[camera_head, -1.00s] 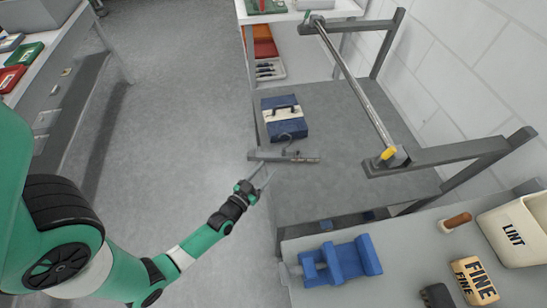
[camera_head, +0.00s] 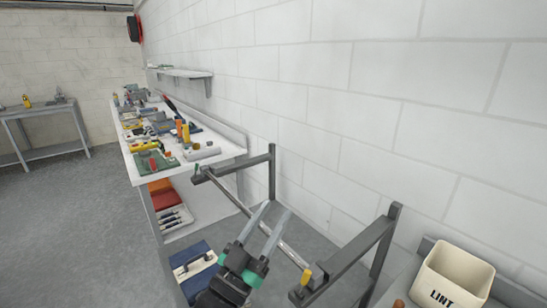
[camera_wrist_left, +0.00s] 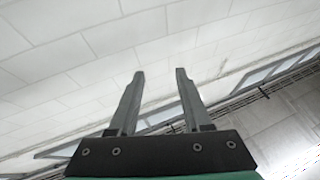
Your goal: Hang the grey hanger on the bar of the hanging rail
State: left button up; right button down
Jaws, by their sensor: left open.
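The grey hanger cannot be made out in either current view. The hanging rail's bar (camera_head: 228,197) runs between two grey side brackets, with a yellow piece (camera_head: 306,276) at its near end. My left gripper (camera_head: 279,208) points up in front of the bar in the head view. Its two fingers are spread and cross the bar in the picture; I cannot tell whether they touch it. In the left wrist view the gripper (camera_wrist_left: 158,72) is open and empty, with only wall and overhead structure beyond the fingers. My right gripper is not in view.
A blue and white case (camera_head: 193,262) sits low, left of my gripper. The near bracket (camera_head: 345,262) stands right of it. A cream LINT bin (camera_head: 452,276) is at lower right. A cluttered white workbench (camera_head: 228,150) stands behind, along a block wall (camera_head: 390,100). Floor at left is clear.

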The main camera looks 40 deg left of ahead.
pick_arm(q)
jog(key=s+d+r+t+h, duration=0.1)
jog(key=s+d+r, duration=0.2)
jog(key=r, duration=0.5)
jog(key=s+d+r+m+t+h, duration=0.1)
jog(key=s+d+r, duration=0.3)
jog(key=r, duration=0.4)
jog(key=s+d+r+m+t+h, duration=0.1)
jog(key=s+d+r+t+h, duration=0.1)
jog(key=r, duration=0.6)
jog(key=shift+s+d+h, duration=0.6)
jog(key=shift+s+d, duration=0.4)
jog(key=shift+s, duration=0.2)
jog(key=shift+c, duration=1.2)
